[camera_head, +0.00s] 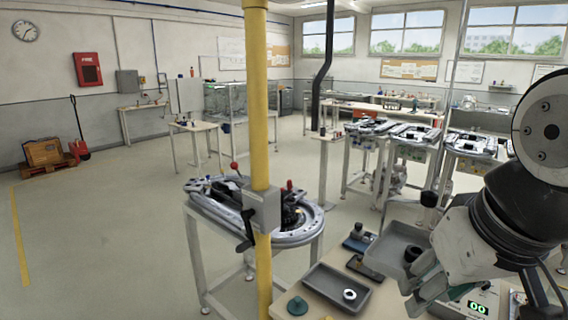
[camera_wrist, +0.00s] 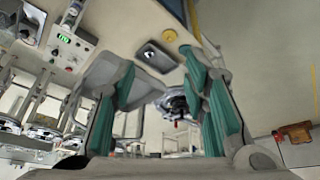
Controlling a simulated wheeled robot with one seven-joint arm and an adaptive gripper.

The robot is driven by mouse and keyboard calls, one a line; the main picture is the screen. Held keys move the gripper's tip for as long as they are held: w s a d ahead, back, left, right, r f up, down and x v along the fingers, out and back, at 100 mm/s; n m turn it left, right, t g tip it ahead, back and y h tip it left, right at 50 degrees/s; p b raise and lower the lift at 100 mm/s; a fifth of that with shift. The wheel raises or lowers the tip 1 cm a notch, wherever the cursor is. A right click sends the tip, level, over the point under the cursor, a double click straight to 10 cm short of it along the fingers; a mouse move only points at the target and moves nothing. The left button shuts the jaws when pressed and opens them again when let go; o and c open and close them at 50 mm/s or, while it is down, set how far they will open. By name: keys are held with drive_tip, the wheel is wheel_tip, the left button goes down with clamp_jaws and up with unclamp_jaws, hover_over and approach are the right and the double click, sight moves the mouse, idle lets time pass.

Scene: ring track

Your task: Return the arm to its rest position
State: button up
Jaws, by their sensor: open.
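My gripper (camera_head: 414,290) is at the lower right of the head view, low beside the small workbench, at the near side of a grey bin. In the wrist view my gripper (camera_wrist: 165,85) shows two teal-padded fingers spread apart, with nothing held between them. My arm runs up the right edge of the head view, bent at a black joint.
The workbench holds a grey tray (camera_head: 337,288) with a white-and-black ring, a grey bin (camera_head: 388,252) with a dark ring, and a control box (camera_head: 468,303). A yellow post (camera_head: 260,120) stands before a ring track (camera_head: 205,198).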

drive_tip(key=b+x, duration=1)
drive_tip(key=x, duration=0.3)
drive_tip(key=shift+w+d+m, duration=0.3)
drive_tip(key=shift+w+d, duration=0.1)
drive_tip(key=shift+w, duration=0.05)
